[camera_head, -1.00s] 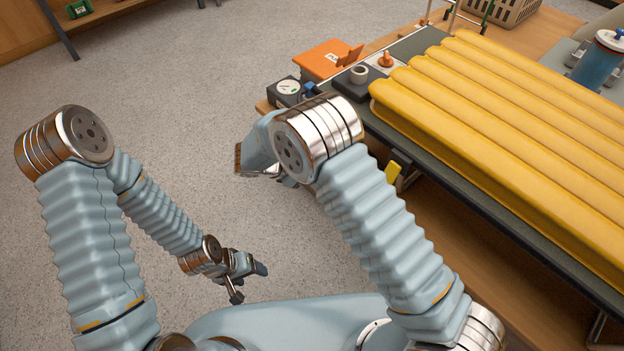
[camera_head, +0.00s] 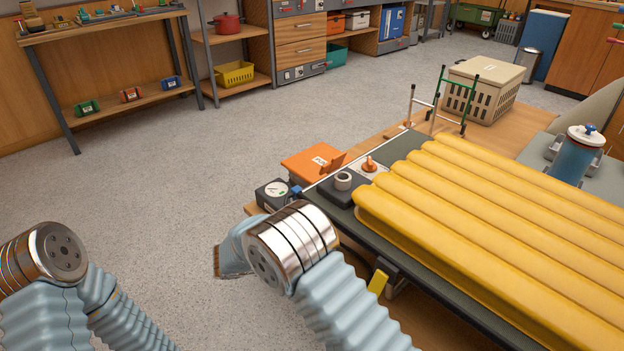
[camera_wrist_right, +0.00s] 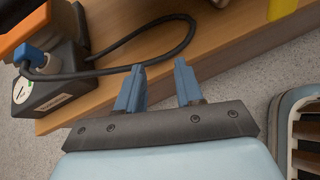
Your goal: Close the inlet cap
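A yellow ribbed air pad (camera_head: 480,215) lies on the bench's dark mat. At its near left corner is a dark block with a pale grey ring-shaped fitting (camera_head: 343,180). Behind it, an orange knob-like piece (camera_head: 369,164) stands on a light plate. I cannot tell which of these is the inlet cap, or whether it is open. My right gripper (camera_wrist_right: 159,68) is open and empty in the right wrist view, its blue fingers apart over the bench's wooden edge. In the head view my right wrist hides its fingers. My left gripper is out of view.
A gauge box (camera_head: 272,195) with a blue connector sits at the bench corner, beside an orange box (camera_head: 312,163). A black hose (camera_wrist_right: 150,35) curves near my right fingers. A blue canister (camera_head: 575,157) and a beige crate (camera_head: 484,90) stand farther back. Floor left of the bench is clear.

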